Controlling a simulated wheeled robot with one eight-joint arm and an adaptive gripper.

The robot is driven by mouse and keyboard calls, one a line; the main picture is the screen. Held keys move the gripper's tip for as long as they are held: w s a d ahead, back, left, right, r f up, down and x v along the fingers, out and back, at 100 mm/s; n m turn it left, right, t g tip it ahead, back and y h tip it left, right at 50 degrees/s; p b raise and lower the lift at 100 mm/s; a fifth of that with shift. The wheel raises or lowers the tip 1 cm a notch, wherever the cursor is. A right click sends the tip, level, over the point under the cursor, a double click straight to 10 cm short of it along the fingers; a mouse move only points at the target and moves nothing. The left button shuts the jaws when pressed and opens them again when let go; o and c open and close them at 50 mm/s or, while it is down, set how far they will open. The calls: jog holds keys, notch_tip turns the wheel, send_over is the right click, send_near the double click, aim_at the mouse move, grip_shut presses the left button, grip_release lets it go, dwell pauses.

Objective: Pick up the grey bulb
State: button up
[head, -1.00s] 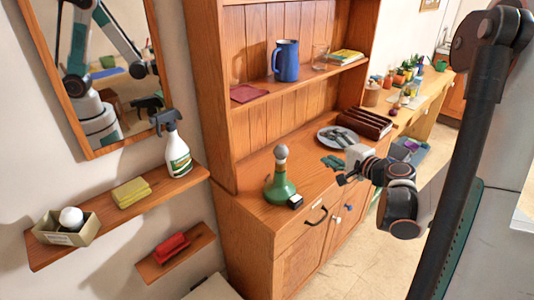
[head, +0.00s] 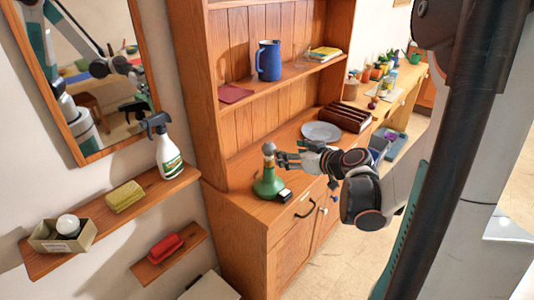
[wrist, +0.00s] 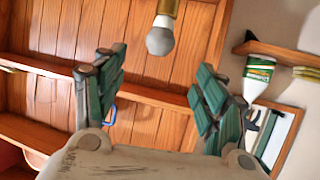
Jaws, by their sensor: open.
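The grey bulb (head: 269,149) sits at the top of a green, flask-shaped lamp base (head: 268,184) with a brass neck, on the wooden cabinet's counter. In the wrist view the bulb (wrist: 160,40) hangs from its brass socket (wrist: 167,8), since that view is upside down. My gripper (head: 281,154) is just right of the bulb at about its height. In the wrist view its two green-padded fingers (wrist: 160,85) are spread wide, and the bulb shows beyond and between them. I cannot tell from the head view whether a finger touches it.
A small black box (head: 285,195) lies beside the lamp base. A grey plate (head: 321,131) and a dark brown rack (head: 345,117) stand behind my arm. A blue jug (head: 269,60) is on the shelf above. At left, a wall shelf holds a spray bottle (head: 166,148) and a white bulb in a box (head: 66,227).

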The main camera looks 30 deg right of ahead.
aim_at(272, 148)
jog(key=b+x, duration=0.2)
jog(key=x, duration=0.8)
jog(key=shift+w+f+b, duration=0.15)
jog(key=shift+w+b, duration=0.15)
jog(key=shift+b, duration=0.1)
jog(key=c, duration=1)
